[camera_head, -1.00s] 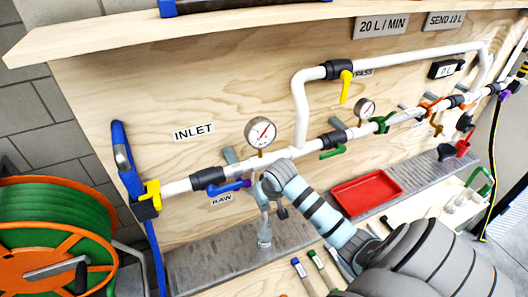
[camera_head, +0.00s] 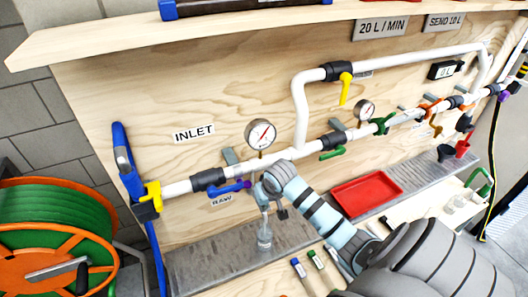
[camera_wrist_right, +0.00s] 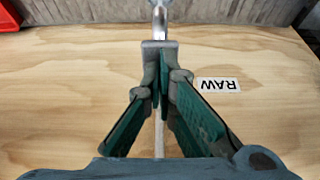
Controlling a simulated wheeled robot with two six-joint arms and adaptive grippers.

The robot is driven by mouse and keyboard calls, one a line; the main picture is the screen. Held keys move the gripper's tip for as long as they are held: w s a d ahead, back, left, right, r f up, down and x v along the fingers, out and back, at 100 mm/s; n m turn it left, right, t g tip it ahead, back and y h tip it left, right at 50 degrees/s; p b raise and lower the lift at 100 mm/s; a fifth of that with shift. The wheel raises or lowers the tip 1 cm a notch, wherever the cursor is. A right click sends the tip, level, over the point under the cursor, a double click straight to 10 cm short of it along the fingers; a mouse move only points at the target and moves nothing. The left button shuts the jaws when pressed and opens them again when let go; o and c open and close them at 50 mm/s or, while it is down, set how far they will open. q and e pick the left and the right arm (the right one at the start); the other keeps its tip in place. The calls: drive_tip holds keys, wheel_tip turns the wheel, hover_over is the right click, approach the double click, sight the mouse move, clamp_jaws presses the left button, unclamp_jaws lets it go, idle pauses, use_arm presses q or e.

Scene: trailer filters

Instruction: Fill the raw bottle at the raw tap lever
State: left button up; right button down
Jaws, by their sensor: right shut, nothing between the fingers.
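The raw bottle (camera_head: 264,238), small and clear, stands upright on the grey metal ledge below the pipe. My right gripper (camera_wrist_right: 160,55) is shut and empty; in the head view its arm covers the pipe just above the bottle. The blue lever (camera_head: 228,189) lies along the pipe above the RAW label (camera_head: 221,200), left of my right wrist. In the right wrist view a metal tap part (camera_wrist_right: 160,14) is just beyond my fingertips; I cannot tell whether they touch it. The water level in the bottle is too small to tell. My left gripper is not in view.
The white pipe (camera_head: 180,188) runs along the wooden panel, with a pressure gauge (camera_head: 260,134) above my right wrist. A red tray (camera_head: 366,193) lies on the ledge (camera_head: 215,250) to the right. A green hose reel (camera_head: 55,240) stands at left. Marker-like tools (camera_head: 300,268) lie in front.

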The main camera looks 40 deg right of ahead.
wheel_tip(320, 180, up, 3)
drive_tip(key=shift+w+f+p, duration=0.1)
drive_tip(key=shift+p, duration=0.35)
drive_tip(key=shift+r+b, duration=0.3)
drive_tip(key=shift+r, duration=0.1)
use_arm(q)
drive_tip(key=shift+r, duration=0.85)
use_arm(e)
wheel_tip(320, 180, up, 5)
drive_tip(key=shift+f, duration=0.15)
